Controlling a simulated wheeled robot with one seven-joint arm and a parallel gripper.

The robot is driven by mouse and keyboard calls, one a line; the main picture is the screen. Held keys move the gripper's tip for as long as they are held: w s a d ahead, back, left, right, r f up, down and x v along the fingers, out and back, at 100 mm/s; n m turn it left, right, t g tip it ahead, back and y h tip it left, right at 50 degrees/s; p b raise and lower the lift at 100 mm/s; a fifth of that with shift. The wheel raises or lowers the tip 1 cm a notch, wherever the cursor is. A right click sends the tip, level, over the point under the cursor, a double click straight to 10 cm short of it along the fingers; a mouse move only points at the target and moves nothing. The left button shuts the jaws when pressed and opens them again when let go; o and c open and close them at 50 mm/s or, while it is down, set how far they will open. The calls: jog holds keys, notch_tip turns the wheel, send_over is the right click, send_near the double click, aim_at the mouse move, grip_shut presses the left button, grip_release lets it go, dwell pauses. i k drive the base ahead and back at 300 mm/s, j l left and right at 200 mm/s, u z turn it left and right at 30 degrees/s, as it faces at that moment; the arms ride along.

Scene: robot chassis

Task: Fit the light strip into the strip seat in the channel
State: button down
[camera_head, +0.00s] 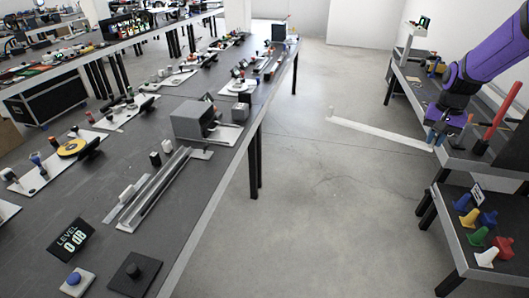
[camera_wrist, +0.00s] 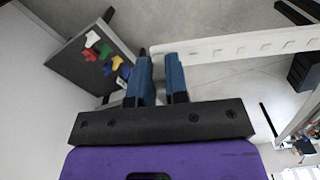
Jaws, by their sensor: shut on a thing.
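The light strip (camera_head: 380,131) is long, white and thin. It sticks out to the left from my gripper (camera_head: 436,136), above the floor between the tables. In the wrist view the strip (camera_wrist: 250,46) shows a row of square marks and runs right from the fingertips. My gripper (camera_wrist: 160,72) is shut on the strip near one end; the blue fingers hide part of the grip. The channel (camera_head: 158,190) seems to be the pair of parallel metal rails on the long dark table at left. I cannot make out the strip seat clearly.
The long dark table (camera_head: 205,225) carries several devices, including a grey box (camera_head: 196,120) beyond the rails. A level display (camera_head: 70,238) stands near its front. The floor (camera_head: 330,200) between is clear.

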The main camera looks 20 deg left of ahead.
aim_at(133, 213)
jog(key=i+u, duration=0.3)
jog(key=i, duration=0.35)
jog(key=i+l+u, duration=0.3)
jog(key=i, duration=0.4)
jog(key=i+u, duration=0.15)
jog(key=u, duration=0.25)
jog(key=i+u, duration=0.15)
jog(key=u, duration=0.25)
jog(key=i+u, duration=0.15)
jog(key=u, duration=0.25)
jog(key=i+l+u, duration=0.1)
jog(key=u, duration=0.3)
